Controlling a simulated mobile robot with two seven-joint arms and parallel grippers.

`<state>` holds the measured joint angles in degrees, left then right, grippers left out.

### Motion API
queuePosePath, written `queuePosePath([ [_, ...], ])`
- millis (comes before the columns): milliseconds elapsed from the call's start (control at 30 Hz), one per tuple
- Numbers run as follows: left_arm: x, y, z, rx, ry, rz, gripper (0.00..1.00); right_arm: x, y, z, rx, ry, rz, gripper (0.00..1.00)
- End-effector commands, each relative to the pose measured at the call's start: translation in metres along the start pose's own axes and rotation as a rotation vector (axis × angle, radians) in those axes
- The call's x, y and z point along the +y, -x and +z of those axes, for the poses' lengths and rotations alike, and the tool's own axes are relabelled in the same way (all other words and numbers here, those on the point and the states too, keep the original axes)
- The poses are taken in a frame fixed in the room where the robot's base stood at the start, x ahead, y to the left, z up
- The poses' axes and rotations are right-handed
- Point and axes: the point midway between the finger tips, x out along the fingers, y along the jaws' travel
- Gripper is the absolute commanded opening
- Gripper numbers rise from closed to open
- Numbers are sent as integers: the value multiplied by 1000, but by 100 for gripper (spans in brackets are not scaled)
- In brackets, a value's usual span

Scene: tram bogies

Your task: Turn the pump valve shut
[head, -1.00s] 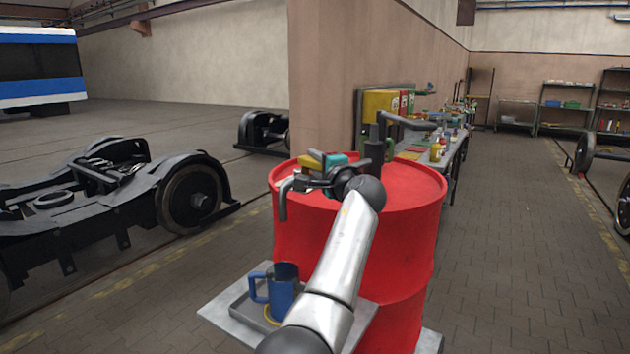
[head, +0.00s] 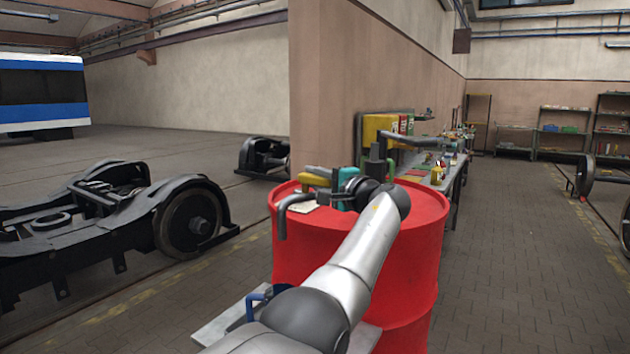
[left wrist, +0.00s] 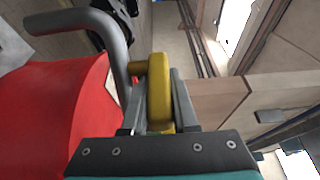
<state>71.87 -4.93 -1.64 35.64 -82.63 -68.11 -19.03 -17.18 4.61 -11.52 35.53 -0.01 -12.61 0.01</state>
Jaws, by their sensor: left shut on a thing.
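The pump has a grey upright body (head: 375,158) and stands on a red drum (head: 400,225). Its bent grey spout (head: 283,218) points down over the drum's left side; the spout also shows in the left wrist view (left wrist: 92,22). The yellow valve lever (head: 312,181) is beside the spout. My left gripper (head: 322,174) is shut on the lever. In the left wrist view the lever (left wrist: 160,82) stands between the two fingers of the gripper (left wrist: 160,105). The valve's body is partly hidden by my arm. My right gripper is out of view.
A grey tray (head: 222,325) with a blue jug (head: 254,300) is low before the drum, mostly hidden by my arm. A workbench (head: 455,172) runs behind the drum along the wall. A black bogie (head: 110,225) stands left.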

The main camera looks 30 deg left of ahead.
Motion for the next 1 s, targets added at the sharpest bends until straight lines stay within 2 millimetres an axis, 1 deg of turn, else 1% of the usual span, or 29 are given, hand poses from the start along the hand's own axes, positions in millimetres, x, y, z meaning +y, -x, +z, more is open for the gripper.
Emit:
queuePosePath([
  [433,-1,-1,1,-8,1,-2,0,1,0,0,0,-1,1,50],
  [467,-1,-1,1,-8,1,-2,28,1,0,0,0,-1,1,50],
  [567,-1,-1,1,-8,1,-2,40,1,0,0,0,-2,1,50],
  [867,-1,1,0,-5,1,-1,40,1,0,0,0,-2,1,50],
  [1000,0,8,0,-4,1,-2,40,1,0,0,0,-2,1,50],
])
